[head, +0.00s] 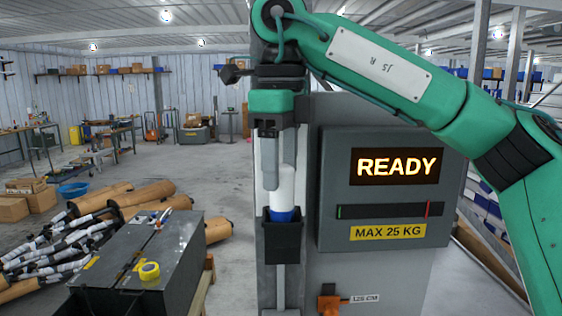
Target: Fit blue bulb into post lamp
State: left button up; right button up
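A white cylinder with a blue band (285,187), which looks like the blue bulb, stands upright in a black square holder (283,238) on the grey post (281,282). Its lower end is hidden inside the holder. My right gripper (286,178) comes down from above, with its fingers pointing down beside the upper part of the bulb. One finger shows along the bulb's left side; the other is hard to make out against the grey post. I cannot tell whether the fingers press on the bulb. My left gripper is not in view.
A grey cabinet with a READY display (396,167) stands right behind the post. An orange knob (329,299) sits low on it. A dark metal box (137,270) with yellow tape (149,271) is at the left, with mufflers (75,240) piled behind. The floor beyond is open.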

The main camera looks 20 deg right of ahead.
jog(key=shift+r, duration=0.55)
notch_tip(320, 180, up, 13)
jog(key=p, duration=0.2)
jog(key=shift+f, duration=0.15)
jog(key=shift+f, duration=0.1)
dwell(0.5)
